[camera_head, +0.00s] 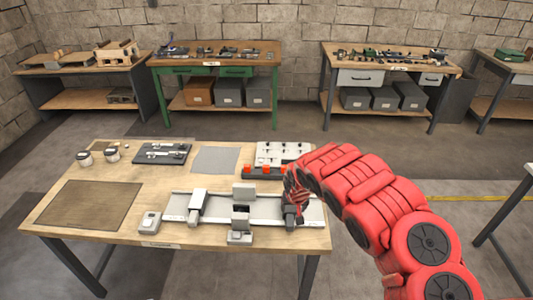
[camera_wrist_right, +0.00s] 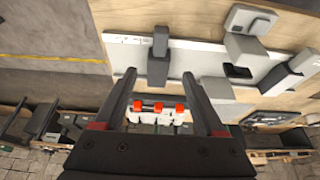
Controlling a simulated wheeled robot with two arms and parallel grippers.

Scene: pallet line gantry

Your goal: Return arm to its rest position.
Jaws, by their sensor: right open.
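My right arm (camera_head: 370,200) is red and reaches in from the right over the workbench (camera_head: 170,238). Its gripper (camera_head: 292,196) is near the right end of the pale gantry rail (camera_head: 215,209). In the right wrist view the two dark fingers (camera_wrist_right: 159,76) are apart, with nothing held between them. A grey and dark block (camera_wrist_right: 158,62) on the rail shows just beyond the fingertips; whether they touch it I cannot tell. In the head view the arm and gripper partly hide this end of the rail. My left gripper is not in view.
A dark holder with red-orange pieces (camera_head: 262,173) and a white peg board (camera_head: 270,151) stand behind the rail. A dark tray (camera_head: 162,153), jars (camera_head: 84,158) and a brown mat (camera_head: 90,205) lie to the left. Floor is clear between this bench and the back benches (camera_head: 215,60).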

